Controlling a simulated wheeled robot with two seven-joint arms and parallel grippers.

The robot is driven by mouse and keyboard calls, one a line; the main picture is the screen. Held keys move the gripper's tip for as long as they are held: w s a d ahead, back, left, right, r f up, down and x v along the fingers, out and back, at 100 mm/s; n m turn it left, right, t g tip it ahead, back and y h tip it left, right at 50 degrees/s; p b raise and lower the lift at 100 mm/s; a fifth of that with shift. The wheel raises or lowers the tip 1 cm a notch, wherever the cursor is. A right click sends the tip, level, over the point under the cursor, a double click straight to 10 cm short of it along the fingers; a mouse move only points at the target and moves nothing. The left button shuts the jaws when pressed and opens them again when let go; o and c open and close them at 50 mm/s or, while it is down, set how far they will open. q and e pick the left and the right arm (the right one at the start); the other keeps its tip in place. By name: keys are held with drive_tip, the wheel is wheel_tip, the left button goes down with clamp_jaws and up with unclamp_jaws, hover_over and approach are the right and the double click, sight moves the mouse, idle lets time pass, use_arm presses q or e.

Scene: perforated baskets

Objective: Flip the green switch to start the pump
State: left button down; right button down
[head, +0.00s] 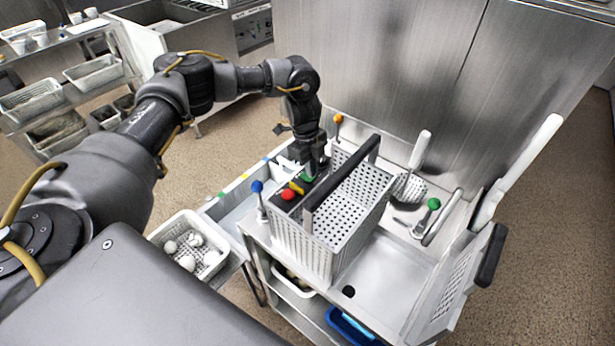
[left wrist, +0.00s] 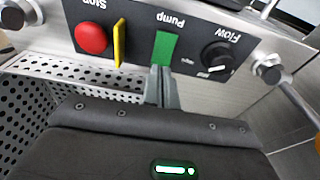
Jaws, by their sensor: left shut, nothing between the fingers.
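The green switch (left wrist: 165,48) sits under the upside-down "Pump" label on a dark panel (left wrist: 140,38) in the left wrist view. In the head view the green switch (head: 307,177) shows only partly, just below my left gripper. My left gripper (left wrist: 161,72) is shut and empty. Its fingertips are at the lower edge of the green switch; I cannot tell whether they touch it. In the head view the left gripper (head: 313,168) points down at the panel beside the basket. My right gripper is not in view.
Beside the switch are a red stop button (left wrist: 91,38), a yellow piece (left wrist: 119,43) and a black flow knob (left wrist: 216,56). A perforated basket (head: 300,245) with dark handles stands close by. Levers with blue (head: 257,187) and orange (head: 338,118) knobs flank the panel.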

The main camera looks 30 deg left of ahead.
use_arm(q)
drive_tip(key=shift+f+b, duration=0.45)
drive_tip(key=shift+f, duration=0.5)
drive_tip(key=shift+r, duration=0.1)
wheel_tip(320, 180, up, 3)
drive_tip(key=p, duration=0.3)
wheel_tip(320, 180, up, 4)
drive_tip(key=p, duration=0.3)
drive_tip(key=shift+p, duration=0.4)
